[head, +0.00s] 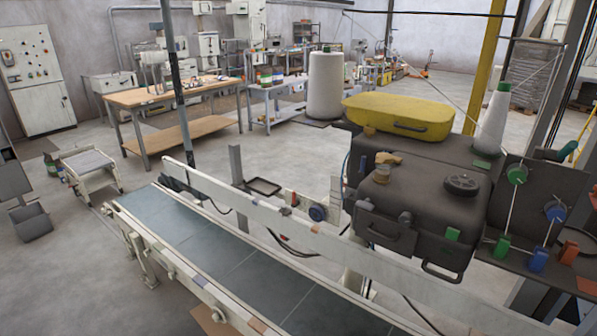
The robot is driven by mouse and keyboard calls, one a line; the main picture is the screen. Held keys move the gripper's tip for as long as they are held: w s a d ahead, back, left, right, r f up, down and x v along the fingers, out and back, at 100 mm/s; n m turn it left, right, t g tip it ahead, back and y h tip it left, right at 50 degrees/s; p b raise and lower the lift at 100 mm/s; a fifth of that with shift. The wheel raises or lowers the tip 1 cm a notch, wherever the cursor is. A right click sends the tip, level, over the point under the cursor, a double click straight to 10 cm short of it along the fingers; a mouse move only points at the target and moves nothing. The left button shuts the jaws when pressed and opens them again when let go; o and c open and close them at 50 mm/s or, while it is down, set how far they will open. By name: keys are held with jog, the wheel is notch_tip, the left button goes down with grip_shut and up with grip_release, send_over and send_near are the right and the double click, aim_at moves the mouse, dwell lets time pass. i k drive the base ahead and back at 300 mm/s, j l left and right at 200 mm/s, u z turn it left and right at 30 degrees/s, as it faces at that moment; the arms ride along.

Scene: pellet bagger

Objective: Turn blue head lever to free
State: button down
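At the right edge, beside the dark machine head (420,200), a dark bracket carries several colour-marked parts. A blue round part (555,210) sits on a thin pale rod that slants down to a blue block (538,260). This looks like the blue head lever, but I cannot tell its setting. To its left, a green round part (517,174) has a similar rod down to a green block (502,247). An orange block (568,252) sits to the right of the blue one. My gripper is not in view.
A conveyor (185,235) with a pale side rail runs diagonally across the front, below the head. A yellow cover (398,117) and a white thread cone (494,120) stand on top. A wooden workbench (170,95) is behind. Open floor lies at left centre.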

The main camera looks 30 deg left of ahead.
aim_at(364, 170)
jog(key=u, duration=0.85)
